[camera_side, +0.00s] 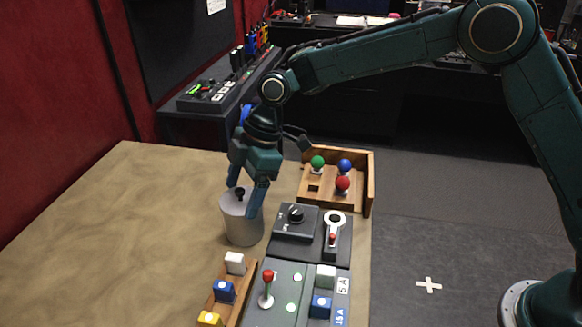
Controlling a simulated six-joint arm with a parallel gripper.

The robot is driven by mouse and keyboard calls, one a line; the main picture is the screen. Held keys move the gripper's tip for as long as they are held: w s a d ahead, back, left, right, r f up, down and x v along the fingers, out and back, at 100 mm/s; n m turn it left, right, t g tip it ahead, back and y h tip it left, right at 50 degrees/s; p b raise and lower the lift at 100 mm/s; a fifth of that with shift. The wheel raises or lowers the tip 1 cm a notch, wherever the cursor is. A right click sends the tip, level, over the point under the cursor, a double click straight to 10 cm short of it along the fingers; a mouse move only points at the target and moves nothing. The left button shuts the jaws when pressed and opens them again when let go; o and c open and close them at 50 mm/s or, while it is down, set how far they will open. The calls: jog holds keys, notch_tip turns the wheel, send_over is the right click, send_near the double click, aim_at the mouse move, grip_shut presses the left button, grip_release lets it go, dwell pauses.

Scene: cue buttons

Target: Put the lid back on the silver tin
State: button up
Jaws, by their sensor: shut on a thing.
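The silver tin (242,228) stands upright on the tan table, left of the dark control panels. Its lid (231,202), grey with a black knob, is at the top of the tin. My gripper (246,196) points down over the tin, with one finger on the far left side and one on the near right side of the lid. It is shut on the lid. I cannot tell whether the lid is fully seated or slightly above the rim, as the fingers hide part of the edge.
Right of the tin are a knob panel (296,222) and a red-tipped lever panel (334,236). A wooden tray (368,185) with red, green and blue balls is behind them. Colored blocks (222,291) stand in a wooden rack in front. The table's left side is clear.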

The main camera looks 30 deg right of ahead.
jog(key=o, duration=0.9)
jog(key=shift+o, duration=0.2)
jog(key=shift+r, duration=0.15)
jog(key=shift+r, duration=3.35)
grip_shut()
